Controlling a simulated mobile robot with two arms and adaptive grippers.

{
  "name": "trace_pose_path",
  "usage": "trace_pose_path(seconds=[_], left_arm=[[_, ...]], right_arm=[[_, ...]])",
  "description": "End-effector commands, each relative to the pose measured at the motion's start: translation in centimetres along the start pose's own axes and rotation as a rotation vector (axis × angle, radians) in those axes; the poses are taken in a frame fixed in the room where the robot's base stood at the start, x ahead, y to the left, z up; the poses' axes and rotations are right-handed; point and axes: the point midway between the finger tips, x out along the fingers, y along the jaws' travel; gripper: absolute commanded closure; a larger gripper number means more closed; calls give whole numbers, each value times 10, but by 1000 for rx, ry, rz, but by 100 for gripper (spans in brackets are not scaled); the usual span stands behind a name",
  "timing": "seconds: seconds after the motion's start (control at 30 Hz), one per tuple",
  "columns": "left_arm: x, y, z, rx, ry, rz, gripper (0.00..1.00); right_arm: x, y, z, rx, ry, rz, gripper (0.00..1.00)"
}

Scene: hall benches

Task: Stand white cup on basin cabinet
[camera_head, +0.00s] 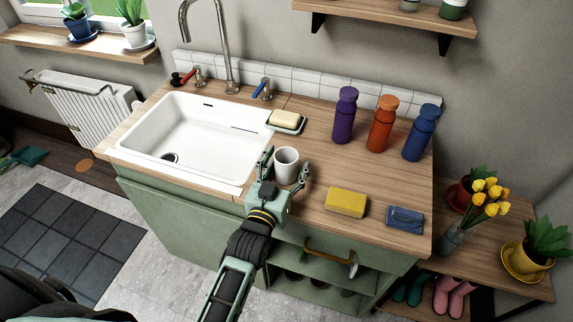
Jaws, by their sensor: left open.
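The white cup (286,165) stands upright on the wooden top of the green basin cabinet (310,213), just right of the white sink. My left gripper (284,172) is open at the cabinet's front edge, with one finger to the left of the cup and the other to its right. The fingers look apart from the cup, though contact on the left side is hard to judge. The cup's lower front is close to the gripper's palm. My right gripper is not in view.
A soap dish (296,128) with soap sits behind the cup. Purple (344,117), orange (382,126) and blue (421,134) bottles stand at the back right. A yellow sponge (346,202) and a folded blue cloth (405,219) lie right of the gripper. The sink (180,150) opens left.

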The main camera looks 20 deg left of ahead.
Motion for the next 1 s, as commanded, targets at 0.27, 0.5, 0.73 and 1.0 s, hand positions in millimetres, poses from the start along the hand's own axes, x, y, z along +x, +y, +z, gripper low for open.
trace_pose_path(seconds=[0.27,0.5,0.73,1.0], left_arm=[[-7,0,-2,0,-1,0,37],[-53,0,-1,0,-4,1,37],[-96,0,-1,0,-3,0,37],[-119,0,-3,0,-1,0,37]], right_arm=[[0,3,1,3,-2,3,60],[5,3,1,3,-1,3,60],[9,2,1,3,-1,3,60],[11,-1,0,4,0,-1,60]])
